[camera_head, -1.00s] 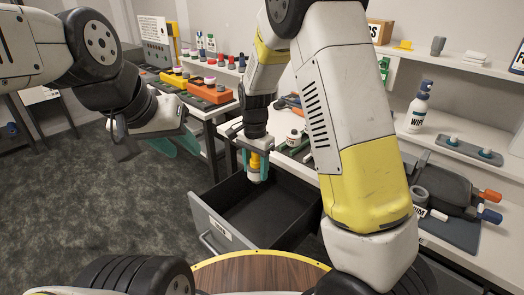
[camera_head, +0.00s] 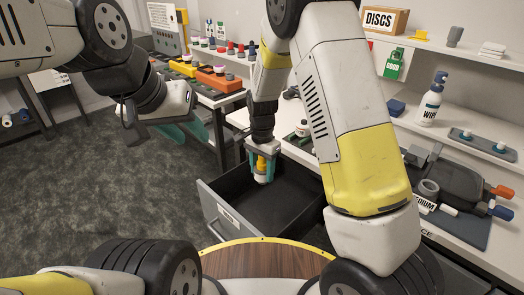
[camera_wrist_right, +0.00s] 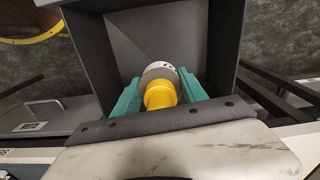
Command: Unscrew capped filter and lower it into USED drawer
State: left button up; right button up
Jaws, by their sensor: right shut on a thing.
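My right gripper (camera_head: 264,174) points down with teal fingers, shut on the capped filter. The capped filter (camera_head: 261,163) has a yellow cap on top and a pale body. The wrist view shows the yellow cap (camera_wrist_right: 160,95) and grey-white body between the teal fingers. The filter hangs upright over the open drawer (camera_head: 222,214), near its back left side. I cannot tell how far its lower end is from the drawer floor. The drawer's dark inside looks empty where visible. My left gripper (camera_head: 185,131) is away to the left, holding nothing visible; its opening is unclear.
A DISCS box (camera_head: 383,18) sits on the shelf. A round wooden top (camera_head: 262,260) stands in front of the drawer.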

notch_tip(320, 180, down, 20)
jog(key=shift+r, duration=0.15)
dwell(0.9)
jog(key=o, duration=1.6)
